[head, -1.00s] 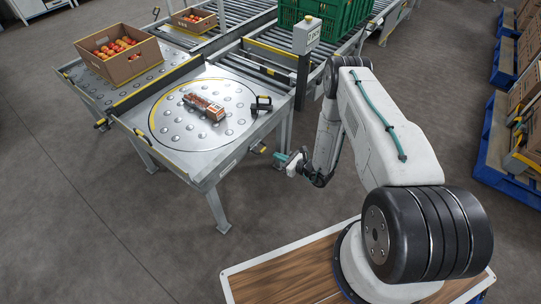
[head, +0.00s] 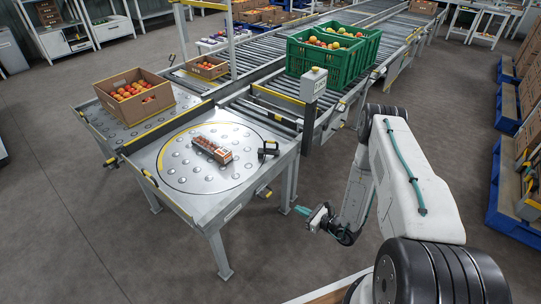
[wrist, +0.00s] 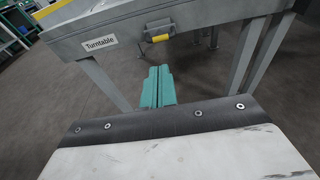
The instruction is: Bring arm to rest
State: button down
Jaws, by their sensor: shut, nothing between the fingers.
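My arm is folded on the right of the head view, with its forearm hanging down. My gripper (head: 303,211) is low beside the turntable's right front leg, over the floor and apart from the table. In the wrist view its two teal fingers (wrist: 157,87) lie together with nothing between them. They point toward the side of the turntable table (wrist: 190,38), which carries a "Turntable" label.
On the turntable (head: 178,165) lie a small pack of tomatoes (head: 212,150) and a black handheld device (head: 268,150). A cardboard box of tomatoes (head: 150,108) stands behind left. Green crates (head: 310,62) stand on the roller conveyor. Blue pallets (head: 508,200) line the right. Floor at front left is clear.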

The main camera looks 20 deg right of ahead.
jog(key=s+a+n+g+y, duration=0.1)
jog(key=s+a+g+y, duration=0.1)
jog(key=s+a, duration=0.15)
jog(key=s+a+r+n+g+y, duration=0.15)
jog(key=r+n+g, duration=0.35)
jog(key=r, duration=0.5)
jog(key=s+a+r+n+g+y, duration=0.1)
jog(key=s+a+r+n+g, duration=0.3)
jog(key=r, duration=0.5)
jog(key=s+a+r+n+g+y, duration=0.1)
jog(key=s+r+n+g, duration=0.1)
jog(key=r+n+g, duration=0.6)
jog(key=s+r+n+t+h, duration=0.2)
jog(key=s+r+n+h, duration=0.2)
jog(key=r, duration=0.6)
jog(key=s+d+r+n+t+h, duration=0.1)
jog(key=s+r+n+h, duration=0.3)
jog(key=s+r, duration=0.5)
jog(key=s+d+r+n+t+h, duration=0.1)
jog(key=s+r+n+t+h, duration=0.2)
jog(key=r, duration=0.9)
jog(key=shift+s+n+t+h, duration=0.4)
jog(key=shift+s+t+h, duration=0.1)
jog(key=shift+s+h, duration=1.1)
